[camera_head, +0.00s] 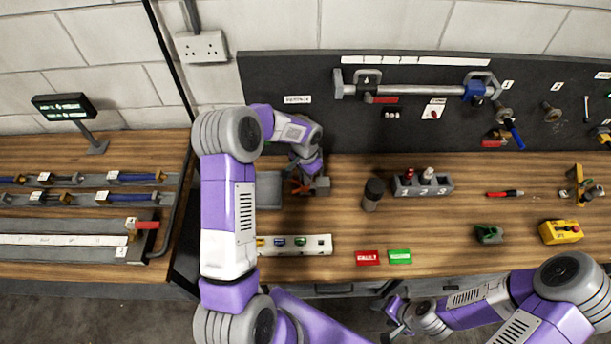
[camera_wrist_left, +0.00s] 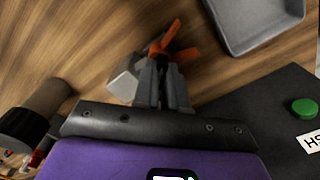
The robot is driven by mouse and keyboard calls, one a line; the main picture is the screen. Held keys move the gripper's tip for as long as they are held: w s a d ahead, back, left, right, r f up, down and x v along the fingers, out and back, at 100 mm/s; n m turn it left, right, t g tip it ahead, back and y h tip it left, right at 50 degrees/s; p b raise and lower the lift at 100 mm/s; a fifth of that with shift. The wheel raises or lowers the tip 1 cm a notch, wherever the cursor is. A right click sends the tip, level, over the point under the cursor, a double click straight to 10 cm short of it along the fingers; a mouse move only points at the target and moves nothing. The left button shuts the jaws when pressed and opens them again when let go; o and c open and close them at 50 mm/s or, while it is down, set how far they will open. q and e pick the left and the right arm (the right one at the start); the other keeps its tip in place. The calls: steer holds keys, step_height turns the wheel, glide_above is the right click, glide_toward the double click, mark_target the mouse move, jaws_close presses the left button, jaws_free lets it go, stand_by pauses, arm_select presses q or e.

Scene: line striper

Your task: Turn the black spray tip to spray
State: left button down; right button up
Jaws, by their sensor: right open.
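An orange, winged piece (camera_wrist_left: 172,42) stands at the tips of my left gripper (camera_wrist_left: 165,75) in the left wrist view, beside a pale grey block (camera_wrist_left: 125,82). In the head view the orange piece (camera_head: 299,186) shows just under my left gripper (camera_head: 308,178), on the bench right of a grey tray. The left fingers are close together. I cannot make out the black spray tip, nor whether the fingers hold it; the fingers hide that spot. My right gripper (camera_head: 392,318) is open and empty, low in front of the bench edge.
The grey tray (camera_head: 268,190) lies close left of the left gripper. A dark cylinder (camera_head: 372,195) and a numbered block (camera_head: 423,187) stand to the right. Red (camera_head: 367,258) and green (camera_head: 400,257) labels lie near the front edge. A dark tool board (camera_head: 300,125) rises behind.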

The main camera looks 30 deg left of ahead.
arm_select(q)
steer(key=m, duration=0.3)
steer(key=shift+m+p, duration=0.4)
steer(key=m+p, duration=0.1)
steer(key=m, duration=0.3)
steer(key=shift+m, duration=0.4)
steer(key=c, duration=0.6)
jaws_free()
steer(key=shift+o, duration=0.2)
steer(key=shift+r+p, duration=2.25)
steer(key=shift+r, duration=1.25)
